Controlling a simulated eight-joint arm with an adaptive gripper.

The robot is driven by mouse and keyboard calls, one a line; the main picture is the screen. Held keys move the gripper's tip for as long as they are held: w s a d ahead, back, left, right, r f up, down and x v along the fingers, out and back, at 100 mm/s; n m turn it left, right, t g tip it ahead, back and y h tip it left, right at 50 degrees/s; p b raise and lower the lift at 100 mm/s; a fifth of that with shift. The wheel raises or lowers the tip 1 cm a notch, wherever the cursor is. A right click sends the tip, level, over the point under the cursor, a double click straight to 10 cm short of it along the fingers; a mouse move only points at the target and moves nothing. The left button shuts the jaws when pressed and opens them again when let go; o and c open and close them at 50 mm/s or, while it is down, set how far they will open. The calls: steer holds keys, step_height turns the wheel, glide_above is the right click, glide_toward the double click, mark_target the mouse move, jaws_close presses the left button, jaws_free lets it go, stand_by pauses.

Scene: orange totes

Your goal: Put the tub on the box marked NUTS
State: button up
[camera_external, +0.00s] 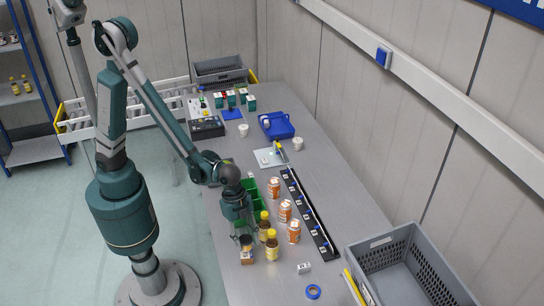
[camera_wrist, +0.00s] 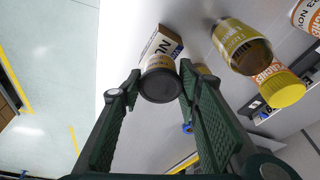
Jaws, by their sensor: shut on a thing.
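My gripper (camera_wrist: 158,82) is shut on a small tub (camera_wrist: 161,84) with a dark round lid, gripped between the green finger pads. The tub also shows below my gripper (camera_external: 242,233) in the external view (camera_external: 246,240). A small box (camera_wrist: 160,45) with part of the word NUTS showing stands just beyond the tub in the wrist view. In the external view the box (camera_external: 246,257) is brown and white and sits near the table's left edge, directly under the tub. I cannot tell whether tub and box touch.
Yellow-lidded jars (camera_external: 272,246) stand close right of the box, with orange cans (camera_external: 285,211) beyond. A green bin (camera_external: 247,213) lies behind my gripper. A black rail (camera_external: 310,215), a blue tape ring (camera_external: 313,291) and a grey crate (camera_external: 380,241) are further right.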

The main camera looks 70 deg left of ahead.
steer(key=shift+f, duration=1.25)
steer(key=shift+f, duration=0.15)
steer(key=o, duration=0.9)
steer(key=shift+p+v, duration=0.3)
steer(key=shift+v, duration=5.85)
